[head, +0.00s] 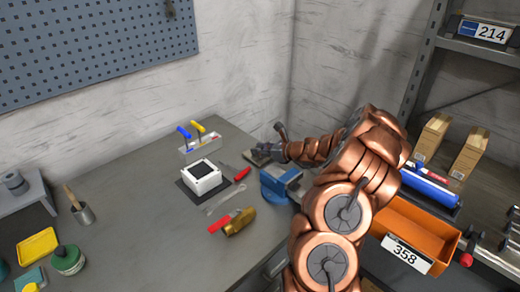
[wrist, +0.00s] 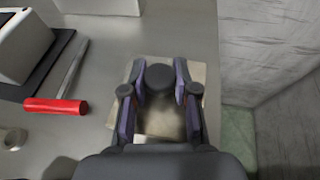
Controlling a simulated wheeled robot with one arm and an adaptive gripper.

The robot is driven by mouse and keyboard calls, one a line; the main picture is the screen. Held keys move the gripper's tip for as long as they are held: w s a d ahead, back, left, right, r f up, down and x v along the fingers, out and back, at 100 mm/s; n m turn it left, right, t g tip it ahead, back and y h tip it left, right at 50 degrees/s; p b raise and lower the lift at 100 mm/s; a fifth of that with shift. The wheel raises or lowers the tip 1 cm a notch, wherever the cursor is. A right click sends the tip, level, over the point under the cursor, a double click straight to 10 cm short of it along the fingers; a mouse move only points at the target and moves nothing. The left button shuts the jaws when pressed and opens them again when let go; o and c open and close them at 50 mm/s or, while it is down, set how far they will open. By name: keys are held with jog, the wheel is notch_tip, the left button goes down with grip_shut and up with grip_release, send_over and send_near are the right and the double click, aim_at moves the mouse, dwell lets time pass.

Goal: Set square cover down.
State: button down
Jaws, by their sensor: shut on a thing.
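The square cover (wrist: 162,121) is a flat beige-grey plate with a round dark knob (wrist: 160,80) on top. In the wrist view it lies under my gripper (wrist: 160,88), whose two fingers are shut on the knob from both sides. In the head view the cover (head: 257,157) is small and partly hidden by my gripper (head: 275,145), near the bench's far right edge. I cannot tell whether the cover touches the bench. A white box (head: 201,181) with a dark square top stands on a dark mat to its left.
A red-handled tool (wrist: 56,105) lies left of the cover. A blue vise (head: 281,182) stands close in front of it. The bench edge and wall are just right of my gripper in the wrist view.

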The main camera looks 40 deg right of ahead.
jog(key=shift+f, duration=0.15)
jog(key=c, duration=0.9)
grip_release()
jog(key=shift+r, duration=0.2)
jog(key=b+v, duration=0.1)
jog(key=v, duration=1.1)
jog(key=shift+s+b, duration=0.1)
jog(key=shift+b, duration=0.2)
